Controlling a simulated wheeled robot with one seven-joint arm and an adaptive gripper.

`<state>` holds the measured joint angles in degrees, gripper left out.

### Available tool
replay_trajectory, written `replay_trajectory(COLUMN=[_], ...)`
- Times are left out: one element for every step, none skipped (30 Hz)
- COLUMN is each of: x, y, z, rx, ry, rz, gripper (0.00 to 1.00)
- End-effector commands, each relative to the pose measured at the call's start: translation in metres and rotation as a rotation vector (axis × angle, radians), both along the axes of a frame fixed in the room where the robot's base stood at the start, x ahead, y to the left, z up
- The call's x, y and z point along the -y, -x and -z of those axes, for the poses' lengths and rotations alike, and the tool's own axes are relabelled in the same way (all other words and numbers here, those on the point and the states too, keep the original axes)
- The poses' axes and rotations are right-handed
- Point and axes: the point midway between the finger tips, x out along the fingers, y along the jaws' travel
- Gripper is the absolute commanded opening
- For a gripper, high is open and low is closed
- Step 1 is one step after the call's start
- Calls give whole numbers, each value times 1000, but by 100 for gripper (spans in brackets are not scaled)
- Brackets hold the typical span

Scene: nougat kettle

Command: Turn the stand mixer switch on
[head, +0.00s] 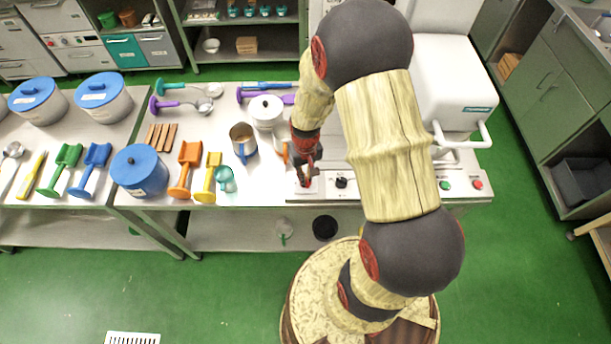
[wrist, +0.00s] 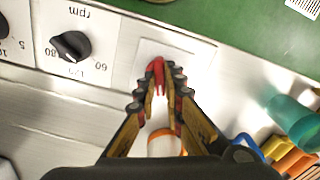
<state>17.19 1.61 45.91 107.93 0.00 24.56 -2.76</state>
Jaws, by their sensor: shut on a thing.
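The stand mixer (head: 458,75) is a large white machine at the right of the bench, partly hidden by my arm. Its pale front panel runs along the bench edge. A red switch (wrist: 158,68) stands on a white plate (wrist: 190,47) on this panel. My gripper (head: 305,180) is down at the plate, at the panel's left part. In the wrist view my gripper (wrist: 157,92) is shut on the red switch, with its fingertips on both sides. The switch's lower part is hidden by the fingers, and I cannot tell its position.
A black rpm knob (wrist: 70,45) is beside the switch; it also shows in the head view (head: 341,182). Green (head: 445,185) and red (head: 478,184) buttons are farther right.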

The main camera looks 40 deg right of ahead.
Motion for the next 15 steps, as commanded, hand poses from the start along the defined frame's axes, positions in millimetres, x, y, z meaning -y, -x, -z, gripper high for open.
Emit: replay_trajectory(x=[0, 0, 0, 0, 0, 0, 0, 0, 0, 0, 0, 0, 0, 0, 0], y=[-1, -1, -1, -1, -1, -1, -1, -1, -1, -1, -1, -1, -1, -1, -1], z=[-1, -1, -1, -1, -1, -1, -1, -1, -1, -1, -1, -1, -1, -1, -1], rx=[2, 2, 2, 2, 2, 2, 2, 2, 2, 2, 2, 2, 2, 2, 2], ry=[1, 1, 1, 1, 1, 1, 1, 1, 1, 1, 1, 1, 1, 1, 1], rz=[38, 62, 94, 116, 138, 166, 185, 203, 226, 242, 257, 274, 287, 297, 311], gripper=[0, 0, 0, 0, 0, 0, 0, 0, 0, 0, 0, 0, 0, 0, 0])
